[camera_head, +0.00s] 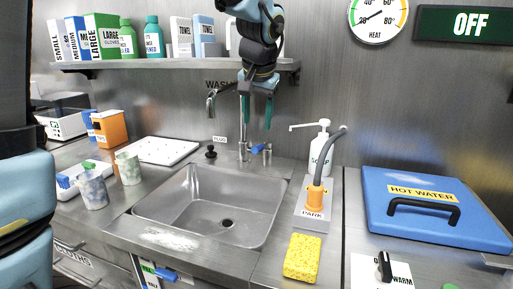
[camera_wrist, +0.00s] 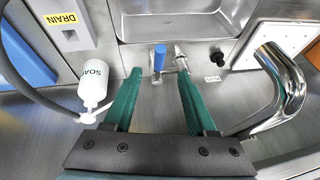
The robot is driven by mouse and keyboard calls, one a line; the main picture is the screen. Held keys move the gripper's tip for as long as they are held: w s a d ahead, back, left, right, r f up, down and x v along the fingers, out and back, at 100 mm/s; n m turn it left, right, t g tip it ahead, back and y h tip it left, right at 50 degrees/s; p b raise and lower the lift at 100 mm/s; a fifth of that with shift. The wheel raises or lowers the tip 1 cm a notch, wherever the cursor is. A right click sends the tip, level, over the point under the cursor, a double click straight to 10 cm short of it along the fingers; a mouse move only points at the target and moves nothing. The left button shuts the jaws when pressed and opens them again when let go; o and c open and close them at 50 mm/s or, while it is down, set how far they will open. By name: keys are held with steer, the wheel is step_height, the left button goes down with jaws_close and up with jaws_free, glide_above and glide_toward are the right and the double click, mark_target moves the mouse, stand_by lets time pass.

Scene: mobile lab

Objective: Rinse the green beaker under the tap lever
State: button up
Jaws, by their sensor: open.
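Two marbled beakers stand on the counter left of the sink (camera_head: 170,205). The rear one looks greenish (camera_head: 128,168) and the front one grey-blue (camera_head: 92,190). Both appear upright and are far left of my gripper. The chrome tap (camera_head: 212,100) arches over the back of the sink, and its spout also shows in the wrist view (camera_wrist: 275,80). The blue tap lever (camera_head: 257,149) is at the tap's base; in the wrist view the lever (camera_wrist: 159,58) appears between my fingertips, beyond them. My gripper (camera_head: 256,122) is open and empty, pointing down above the lever.
A soap bottle (camera_head: 321,150) and an orange-based hose in a PARK holder (camera_head: 312,205) stand right of the sink. A yellow sponge (camera_head: 303,257) lies in front. A blue HOT WATER lid (camera_head: 435,210) is at right. A shelf (camera_head: 180,65) with boxes and bottles hangs behind.

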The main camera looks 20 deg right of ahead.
mark_target(257, 146)
steer(key=x, duration=1)
steer(key=shift+w+f, duration=0.15)
steer(key=shift+f, duration=0.05)
steer(key=shift+c, duration=0.2)
jaws_close()
steer(key=shift+d, duration=0.1)
stand_by(0.9)
